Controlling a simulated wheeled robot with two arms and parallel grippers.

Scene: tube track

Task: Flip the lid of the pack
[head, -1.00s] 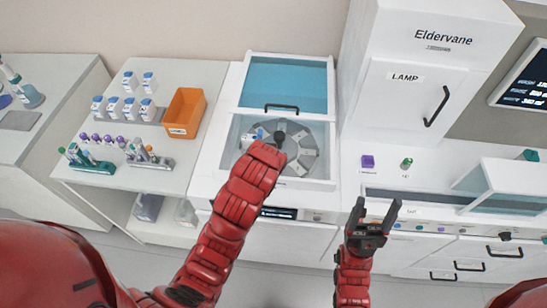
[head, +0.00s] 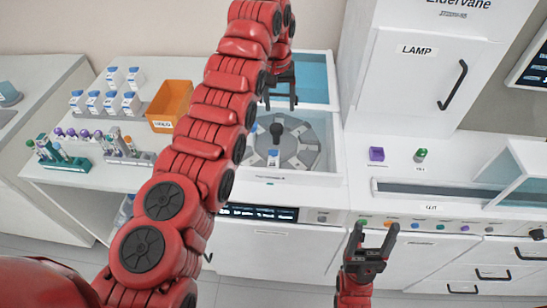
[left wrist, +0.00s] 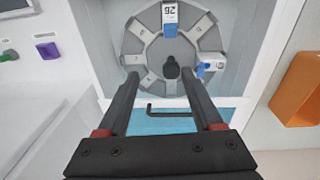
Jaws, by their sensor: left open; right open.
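A white pack with a blue cap (head: 273,158) sits on the grey rotor (head: 300,135) near its front edge. In the left wrist view a pack marked 26 (left wrist: 170,14) and a second white-and-blue pack (left wrist: 214,66) sit in rotor slots. Whether either cap is open is too small to tell. My left gripper (head: 280,98) is open and empty above the rear of the rotor well. Its spread fingers (left wrist: 161,82) show over the rotor in the wrist view. My right gripper (head: 375,230) is open and empty in front of the right counter.
The blue-tinted machine lid (head: 317,75) stands open behind the well, its handle (left wrist: 170,109) near my left fingers. An orange bin (head: 170,104), several white-and-blue packs (head: 105,102) and tube racks (head: 62,155) stand left.

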